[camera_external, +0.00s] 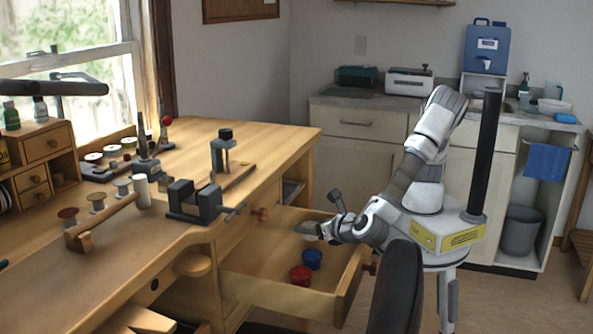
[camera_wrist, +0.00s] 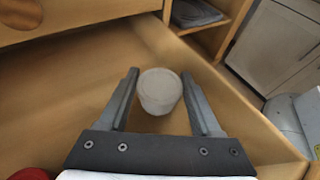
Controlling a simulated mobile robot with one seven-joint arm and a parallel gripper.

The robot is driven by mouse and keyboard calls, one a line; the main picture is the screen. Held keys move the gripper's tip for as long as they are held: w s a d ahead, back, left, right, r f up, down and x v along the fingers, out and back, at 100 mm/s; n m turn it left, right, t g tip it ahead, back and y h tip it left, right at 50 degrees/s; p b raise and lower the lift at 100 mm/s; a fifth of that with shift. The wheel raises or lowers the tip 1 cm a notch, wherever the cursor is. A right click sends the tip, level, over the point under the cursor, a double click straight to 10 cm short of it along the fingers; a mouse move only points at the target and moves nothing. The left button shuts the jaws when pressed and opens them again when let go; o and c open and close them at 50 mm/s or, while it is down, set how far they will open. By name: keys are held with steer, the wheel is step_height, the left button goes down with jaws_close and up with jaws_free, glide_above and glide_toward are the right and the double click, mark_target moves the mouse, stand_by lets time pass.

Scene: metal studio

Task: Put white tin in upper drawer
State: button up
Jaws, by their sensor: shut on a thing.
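The white tin (camera_wrist: 159,88) is between the two fingers of my gripper (camera_wrist: 160,74) in the wrist view, with its round lid facing the camera. My gripper (camera_external: 308,230) is shut on it, inside the open drawer (camera_external: 262,258) of the workbench. In the external view only a small pale part of the tin (camera_external: 311,238) shows under the fingers. The drawer's bare floor also shows in the wrist view (camera_wrist: 60,85). I cannot tell whether the tin touches the drawer floor.
A red tin (camera_external: 300,276) and a blue tin (camera_external: 312,259) stand in the drawer near its front. A red edge (camera_wrist: 30,174) shows at the lower left in the wrist view. A dark chair back (camera_external: 402,290) stands in front of the drawer. The drawer's left part is clear.

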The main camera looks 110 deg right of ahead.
steer(key=shift+f, duration=0.55)
steer(key=o, duration=1.4)
steer(key=shift+c, duration=0.2)
steer(key=shift+r, duration=0.15)
